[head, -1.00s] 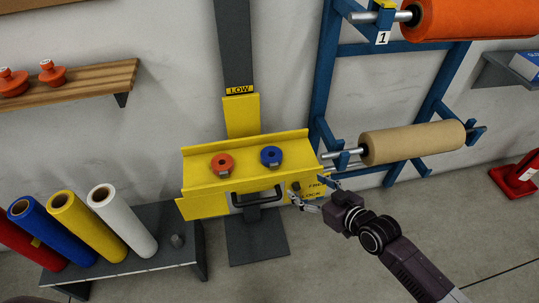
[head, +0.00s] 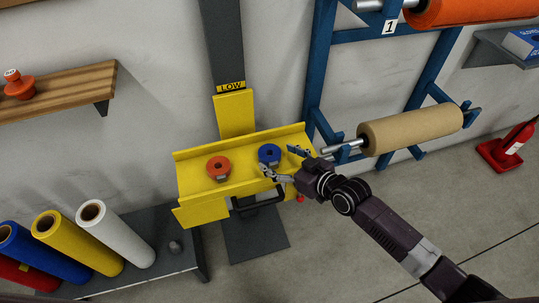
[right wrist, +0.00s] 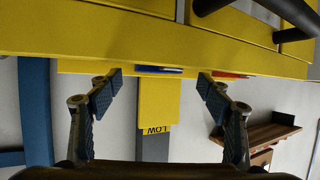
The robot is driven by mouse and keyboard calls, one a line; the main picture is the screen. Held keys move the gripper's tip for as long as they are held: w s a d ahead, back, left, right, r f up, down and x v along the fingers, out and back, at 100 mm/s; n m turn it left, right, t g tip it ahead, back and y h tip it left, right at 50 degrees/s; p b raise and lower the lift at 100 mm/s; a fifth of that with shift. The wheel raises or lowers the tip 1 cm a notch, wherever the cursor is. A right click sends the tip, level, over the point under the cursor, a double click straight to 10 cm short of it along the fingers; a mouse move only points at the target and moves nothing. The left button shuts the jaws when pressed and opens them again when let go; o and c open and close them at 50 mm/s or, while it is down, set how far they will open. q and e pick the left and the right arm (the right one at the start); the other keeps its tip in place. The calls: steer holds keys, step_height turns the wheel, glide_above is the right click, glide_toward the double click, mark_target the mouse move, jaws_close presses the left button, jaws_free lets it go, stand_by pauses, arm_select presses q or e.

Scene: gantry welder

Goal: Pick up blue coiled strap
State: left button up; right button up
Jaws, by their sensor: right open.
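The blue coiled strap (head: 269,154) lies on the yellow tray (head: 240,180) of the stand, right of an orange coiled strap (head: 218,167). In the right wrist view only a thin blue edge of it (right wrist: 158,69) shows past the yellow tray lip, between my fingers. My right gripper (head: 281,160) is open and empty at the tray's right end, with its fingers spread close to the blue strap. I cannot tell whether they touch it. My left gripper is not in view.
A black handle (head: 256,205) sticks out at the tray's front. A blue rack with a tan roll (head: 410,132) stands to the right. Several coloured rolls stand on a low bench at the lower left. A wooden shelf (head: 60,95) hangs at the left.

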mark_target(270, 153)
steer(key=x, duration=0.3)
steer(key=shift+w+a+f, duration=0.1)
steer(key=shift+w+f, duration=0.1)
steer(key=shift+w, duration=0.05)
steer(key=shift+w+a+f, duration=0.2)
steer(key=shift+w+a, duration=0.1)
steer(key=shift+w, duration=0.1)
steer(key=c, duration=1.3)
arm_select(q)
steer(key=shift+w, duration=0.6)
arm_select(e)
steer(key=shift+c, duration=0.4)
steer(key=shift+r, duration=0.15)
